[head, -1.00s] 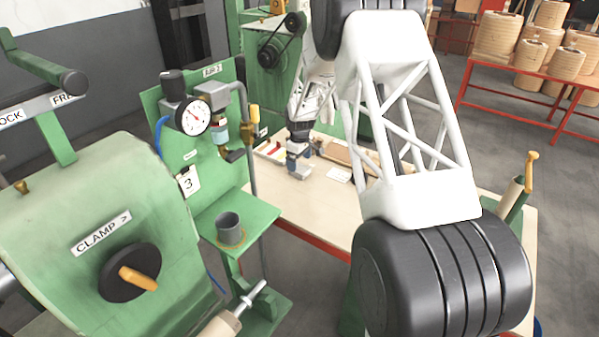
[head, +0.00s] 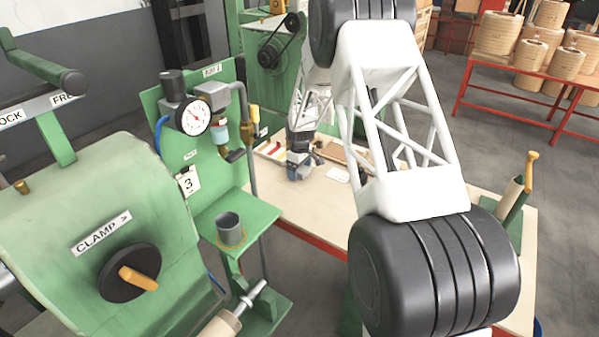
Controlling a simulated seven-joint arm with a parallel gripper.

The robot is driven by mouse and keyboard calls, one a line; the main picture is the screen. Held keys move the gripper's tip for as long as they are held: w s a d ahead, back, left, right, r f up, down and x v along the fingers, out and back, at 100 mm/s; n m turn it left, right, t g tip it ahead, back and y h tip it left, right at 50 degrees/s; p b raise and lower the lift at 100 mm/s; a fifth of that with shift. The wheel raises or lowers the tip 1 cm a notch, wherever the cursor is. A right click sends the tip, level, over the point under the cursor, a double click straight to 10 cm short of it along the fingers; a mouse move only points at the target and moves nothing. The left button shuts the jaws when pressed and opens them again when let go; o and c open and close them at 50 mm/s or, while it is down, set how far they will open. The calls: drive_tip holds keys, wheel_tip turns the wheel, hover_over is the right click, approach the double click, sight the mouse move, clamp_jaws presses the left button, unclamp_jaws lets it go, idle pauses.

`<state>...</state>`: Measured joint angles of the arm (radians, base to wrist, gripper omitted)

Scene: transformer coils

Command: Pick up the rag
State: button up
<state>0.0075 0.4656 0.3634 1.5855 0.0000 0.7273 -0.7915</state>
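My gripper (head: 299,158) is small and far off in the head view, pointing down over the back left part of the wooden table. A small blue-grey patch (head: 298,174), which looks like the rag, shows right at the fingertips. It looks bunched and touches or nearly touches the gripper. I cannot tell whether the fingers are closed on it or whether it is off the table. The fingers themselves are too small to make out.
The wooden table (head: 275,208) has clear room in front of the gripper. A white card (head: 338,174) and a brown board (head: 340,153) lie to its right. The green panel with a gauge (head: 193,117) and a grey cup (head: 230,228) stand left.

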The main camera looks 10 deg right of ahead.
drive_tip(key=c, duration=1)
drive_tip(key=shift+r, duration=0.1)
drive_tip(key=shift+r, duration=0.8)
wheel_tip(320, 180, up, 2)
drive_tip(key=shift+r, duration=0.1)
drive_tip(key=s, duration=1)
drive_tip(key=s+r, duration=0.1)
drive_tip(key=s, duration=0.5)
drive_tip(key=shift+a, duration=0.1)
